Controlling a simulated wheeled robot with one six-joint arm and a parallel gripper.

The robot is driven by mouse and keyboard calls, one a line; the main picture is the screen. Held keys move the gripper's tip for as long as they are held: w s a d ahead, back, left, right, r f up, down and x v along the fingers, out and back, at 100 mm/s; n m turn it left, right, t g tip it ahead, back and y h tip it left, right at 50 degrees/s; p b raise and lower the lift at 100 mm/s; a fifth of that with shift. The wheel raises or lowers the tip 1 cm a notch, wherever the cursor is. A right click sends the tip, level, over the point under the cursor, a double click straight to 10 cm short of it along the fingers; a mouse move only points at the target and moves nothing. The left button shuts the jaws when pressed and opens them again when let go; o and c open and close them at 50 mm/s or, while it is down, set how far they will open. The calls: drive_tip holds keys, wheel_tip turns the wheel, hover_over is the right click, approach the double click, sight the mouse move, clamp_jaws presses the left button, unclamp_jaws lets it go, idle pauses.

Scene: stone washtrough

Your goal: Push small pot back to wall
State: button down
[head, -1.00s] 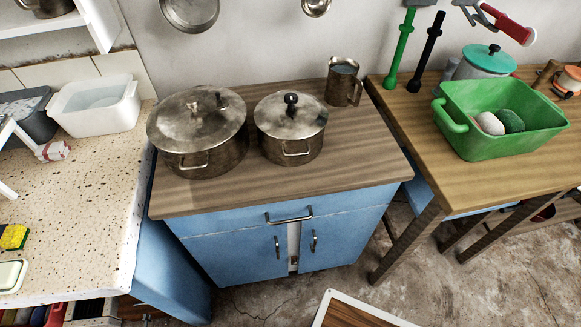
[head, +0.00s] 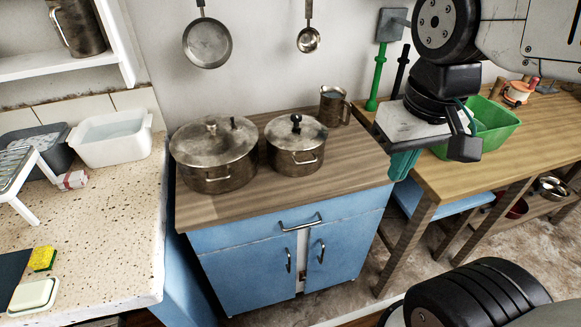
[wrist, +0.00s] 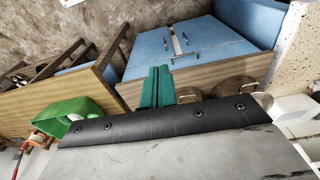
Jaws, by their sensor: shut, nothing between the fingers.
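The small pot (head: 295,158) is a worn metal pot with a lid and black knob. It stands upright on the wooden top of the blue cabinet (head: 225,202), with some bare wood between it and the wall (head: 262,65). My gripper (head: 402,166) is shut and empty, its green fingers pointing down to the right of the pot, apart from it. In the wrist view the shut fingers (wrist: 158,86) show near the cabinet top, and the small pot (wrist: 188,94) is mostly hidden behind the gripper body.
A large lidded pot (head: 214,165) stands close to the small pot's left. A metal jug (head: 333,106) stands behind it to the right. A pan (head: 207,45) and a ladle (head: 309,40) hang above. A green tub (head: 495,122) sits on the right table. The cabinet top's front right is clear.

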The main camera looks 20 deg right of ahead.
sight(312, 121)
drive_tip(key=w+a+f+m, duration=0.1)
drive_tip(key=w+f, duration=0.2)
drive_tip(key=w, duration=0.4)
drive_tip(key=w+a+f+m+g, duration=0.1)
drive_tip(key=w+f, duration=0.3)
drive_tip(key=w, duration=0.3)
drive_tip(key=w+a+f+m, duration=0.1)
drive_tip(key=w+f, duration=0.2)
drive_tip(key=w, duration=0.4)
drive_tip(key=w+f, duration=0.4)
drive_tip(key=f, duration=0.5)
drive_tip(key=shift+d+f, duration=0.3)
drive_tip(key=shift+f, duration=0.1)
drive_tip(key=shift+w, duration=0.1)
drive_tip(key=w+d, duration=0.1)
drive_tip(key=w, duration=0.4)
drive_tip(key=w+d, duration=0.2)
drive_tip(key=w, duration=0.4)
drive_tip(key=w+d, duration=0.1)
drive_tip(key=w, duration=0.4)
drive_tip(key=shift+w+d, duration=0.2)
drive_tip(key=shift+d, duration=0.05)
